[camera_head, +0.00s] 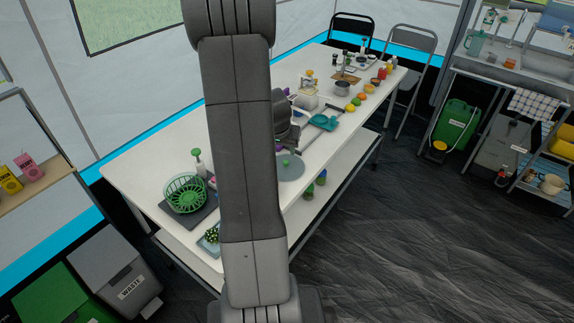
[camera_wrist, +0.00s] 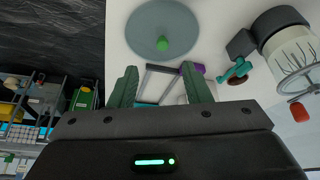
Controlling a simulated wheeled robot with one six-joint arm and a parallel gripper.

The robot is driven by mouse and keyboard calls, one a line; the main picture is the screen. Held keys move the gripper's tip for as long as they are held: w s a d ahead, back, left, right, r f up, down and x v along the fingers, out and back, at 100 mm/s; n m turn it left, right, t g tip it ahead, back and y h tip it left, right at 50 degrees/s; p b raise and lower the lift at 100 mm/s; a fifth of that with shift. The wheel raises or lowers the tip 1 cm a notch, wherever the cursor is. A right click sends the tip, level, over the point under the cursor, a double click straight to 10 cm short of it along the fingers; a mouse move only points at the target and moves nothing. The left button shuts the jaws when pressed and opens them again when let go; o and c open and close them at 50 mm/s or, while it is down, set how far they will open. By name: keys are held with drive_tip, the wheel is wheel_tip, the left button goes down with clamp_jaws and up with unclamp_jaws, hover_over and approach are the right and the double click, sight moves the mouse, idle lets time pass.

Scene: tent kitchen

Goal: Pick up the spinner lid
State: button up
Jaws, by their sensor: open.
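The spinner lid (camera_head: 291,167) is a round, grey, see-through disc with a green knob in the middle. It lies flat near the front edge of the long white table, just right of my arm. In the wrist view the lid (camera_wrist: 139,28) is at the top, its knob a little beyond the fingertips. My gripper (camera_wrist: 159,68) is open and empty, with its two green fingers apart and not touching the lid. In the head view my arm hides most of the gripper. The green spinner basket (camera_head: 184,195) stands on a dark mat at the table's left end.
A teal utensil (camera_head: 322,122) and a frame-like tool lie beyond the lid. In the wrist view a clear container with a whisk-like insert (camera_wrist: 293,55) stands at right. Fruits (camera_head: 356,101) and a pot (camera_head: 342,89) are farther along the table. Bins (camera_head: 120,272) stand at lower left.

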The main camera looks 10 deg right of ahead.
approach(286, 161)
drive_tip(key=f, duration=0.2)
drive_tip(key=shift+d+f, duration=0.2)
drive_tip(key=shift+f, duration=0.2)
drive_tip(key=shift+w+x, duration=0.2)
drive_tip(key=shift+x, duration=1.25)
drive_tip(key=shift+w+x, duration=0.2)
drive_tip(key=shift+x, duration=1.25)
drive_tip(key=shift+r, duration=0.15)
clamp_jaws()
